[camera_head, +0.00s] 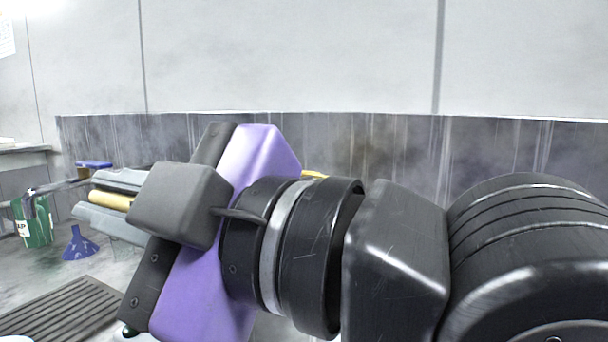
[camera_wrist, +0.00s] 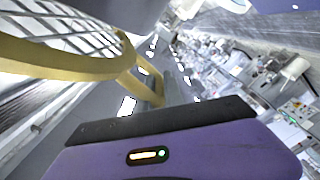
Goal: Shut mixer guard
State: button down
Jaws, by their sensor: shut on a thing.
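The mixer guard shows in the wrist view as a yellow rim (camera_wrist: 60,58) with a pale wire grid at the upper left. A yellow bar (camera_wrist: 150,92) joins the rim and runs down in front of my gripper's dark edge. In the head view my gripper (camera_head: 104,200), with a purple body and grey fingers, points left and is shut on a yellow bar of the guard. Only a short piece of that bar shows between the fingers. A small yellow piece (camera_head: 314,174) also shows behind my wrist. The mixer itself is mostly hidden by my arm in the head view.
A blue funnel (camera_head: 80,244) and a green container (camera_head: 36,222) stand on the worktop at the left. A dark ribbed grate (camera_head: 62,308) lies at the lower left. A stained splash panel (camera_head: 400,150) runs behind my arm. The wrist view shows a cluttered bench at the right.

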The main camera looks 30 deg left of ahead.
jog(key=shift+s+f, duration=0.1)
jog(key=shift+f, duration=0.1)
jog(key=c, duration=1.5)
grip_release()
jog(key=shift+o, duration=0.2)
jog(key=shift+d, duration=0.15)
jog(key=d, duration=0.7)
jog(key=shift+w+d, duration=0.2)
jog(key=shift+d, duration=0.05)
